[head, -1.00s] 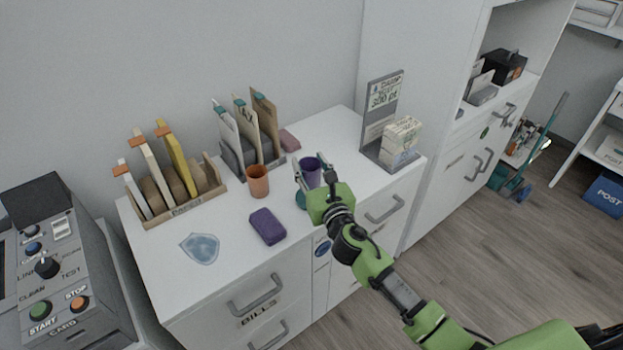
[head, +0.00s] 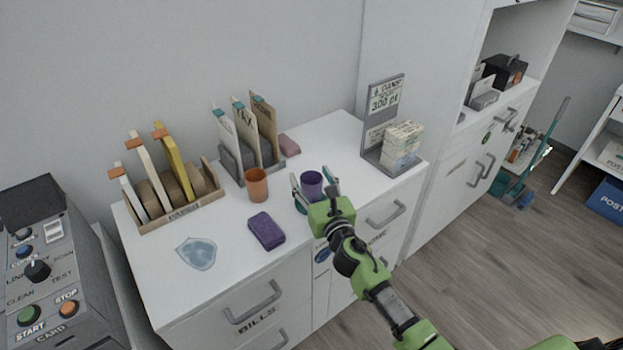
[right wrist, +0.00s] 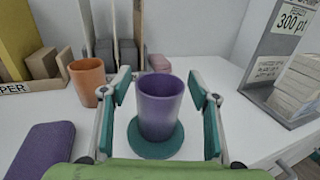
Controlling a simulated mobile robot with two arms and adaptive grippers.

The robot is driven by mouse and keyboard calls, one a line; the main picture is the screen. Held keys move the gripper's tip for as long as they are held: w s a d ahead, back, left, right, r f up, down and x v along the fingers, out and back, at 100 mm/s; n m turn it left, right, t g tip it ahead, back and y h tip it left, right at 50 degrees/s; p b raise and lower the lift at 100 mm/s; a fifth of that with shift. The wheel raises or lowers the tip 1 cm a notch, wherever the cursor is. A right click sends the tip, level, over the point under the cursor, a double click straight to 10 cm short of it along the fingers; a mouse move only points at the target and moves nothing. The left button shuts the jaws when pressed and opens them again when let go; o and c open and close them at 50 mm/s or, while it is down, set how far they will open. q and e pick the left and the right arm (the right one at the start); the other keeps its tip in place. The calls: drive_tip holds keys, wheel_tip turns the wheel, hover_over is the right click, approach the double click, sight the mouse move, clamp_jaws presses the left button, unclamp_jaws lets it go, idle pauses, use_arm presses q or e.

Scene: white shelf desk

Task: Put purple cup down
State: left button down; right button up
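The purple cup (head: 311,183) stands upright near the front edge of the white cabinet top (head: 335,135). In the right wrist view the purple cup (right wrist: 159,104) rests on a round teal coaster (right wrist: 155,141). My right gripper (head: 313,184) has a finger on each side of the cup. In the right wrist view the right gripper (right wrist: 160,100) is open, with gaps between its teal pads and the cup. My left gripper is out of view.
An orange cup (head: 257,185) stands left of the purple cup. A purple block (head: 266,231) and a blue shield-shaped piece (head: 197,251) lie on the left. File racks stand behind, and a stamp stand (head: 384,120) stands at the right.

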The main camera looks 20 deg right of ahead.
drive_tip(key=shift+r, duration=0.15)
drive_tip(key=shift+s, duration=0.2)
drive_tip(key=s, duration=1.1)
drive_tip(key=shift+s+d+p, duration=0.2)
drive_tip(key=shift+s+p, duration=0.1)
drive_tip(key=shift+p, duration=0.05)
